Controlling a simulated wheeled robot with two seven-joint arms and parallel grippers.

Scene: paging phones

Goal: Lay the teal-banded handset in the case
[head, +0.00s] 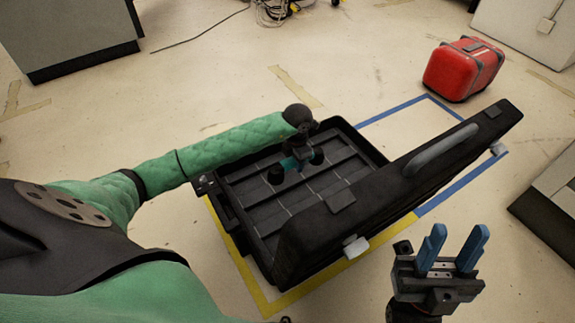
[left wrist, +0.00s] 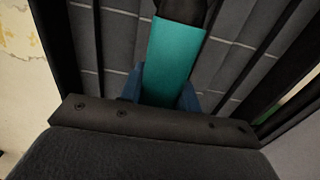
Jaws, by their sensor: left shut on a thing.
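The black case (head: 265,240) lies open on the floor in the middle of the head view, its padded inside split by dark ribs. The teal-banded handset (head: 289,163) is over the inside of the case, with a dark round end on each side. My left gripper (head: 299,157) reaches over the case from the left and is shut on the handset's teal band. In the left wrist view the teal band (left wrist: 172,60) sits between the blue fingers, with the case's ribs behind it. I cannot tell if the handset touches the case floor. My right gripper (head: 452,250) is open and empty, right of the case.
The case's lid (head: 400,185) with its handle stands open along the right side. A red case (head: 463,68) is on the floor at the back right. Blue and yellow tape marks the floor around the black case. Grey cabinets stand at the edges.

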